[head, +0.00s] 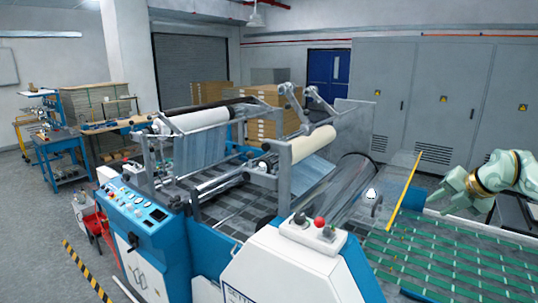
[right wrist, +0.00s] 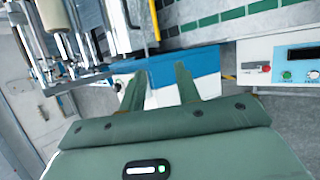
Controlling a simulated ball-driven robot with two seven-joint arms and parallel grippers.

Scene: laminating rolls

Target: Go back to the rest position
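My right gripper (head: 442,200) is at the right of the head view, above the green-striped conveyor bed. In the right wrist view its two fingers (right wrist: 160,82) stand apart with nothing between them. The laminating machine (head: 158,245) fills the middle of the head view, with a white roll (head: 197,119) at its left and a cream roll (head: 312,143) at its right. The cream roll also shows in the right wrist view (right wrist: 55,14). My right gripper is apart from both rolls. My left gripper is not in view.
The conveyor bed (head: 450,258) and a yellow bar (head: 404,192) lie close to my right gripper. A white housing with a red button (head: 319,222) stands in front. Grey cabinets (head: 445,95) line the back. A blue workbench (head: 60,143) is at the far left.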

